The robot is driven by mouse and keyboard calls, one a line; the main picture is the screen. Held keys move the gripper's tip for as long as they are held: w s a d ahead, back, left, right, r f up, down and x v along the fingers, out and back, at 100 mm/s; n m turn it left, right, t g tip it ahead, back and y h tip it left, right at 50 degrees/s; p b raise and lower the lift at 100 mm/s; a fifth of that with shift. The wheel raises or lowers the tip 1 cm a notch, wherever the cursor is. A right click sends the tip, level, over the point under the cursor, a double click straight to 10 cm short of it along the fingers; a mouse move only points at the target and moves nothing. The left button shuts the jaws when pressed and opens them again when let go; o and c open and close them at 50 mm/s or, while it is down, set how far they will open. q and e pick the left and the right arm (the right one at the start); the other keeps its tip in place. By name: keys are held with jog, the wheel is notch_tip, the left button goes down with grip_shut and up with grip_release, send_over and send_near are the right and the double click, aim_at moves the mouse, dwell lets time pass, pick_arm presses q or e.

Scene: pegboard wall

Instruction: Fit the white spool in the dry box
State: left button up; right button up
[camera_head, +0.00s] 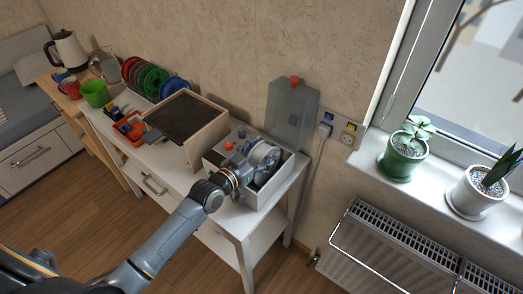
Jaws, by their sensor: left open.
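The dry box (273,194) is a white open box at the right end of the white table. Its grey translucent lid (289,118), with an orange catch, stands up behind it against the wall. The white spool (266,154) shows upright at the box's opening. I cannot tell how deep it sits, because my gripper and wrist hide its lower left part. My left gripper (248,163) is over the box, close against the spool's left side, with its jaws open. Its fingertips are small and partly hidden. My right gripper is out of view.
A dark-plated frame (186,118) stands left of the box. Behind and left are colored spools (150,80), a red tray (130,128), a green cup (95,93) and a kettle (68,50). A wall socket (347,133) and a radiator (390,245) are on the right.

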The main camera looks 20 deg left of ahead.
pick_arm(q)
jog(key=shift+s, duration=0.15)
jog(key=v, duration=1.1)
jog(key=shift+s, duration=0.35)
jog(key=shift+a+r, duration=0.1)
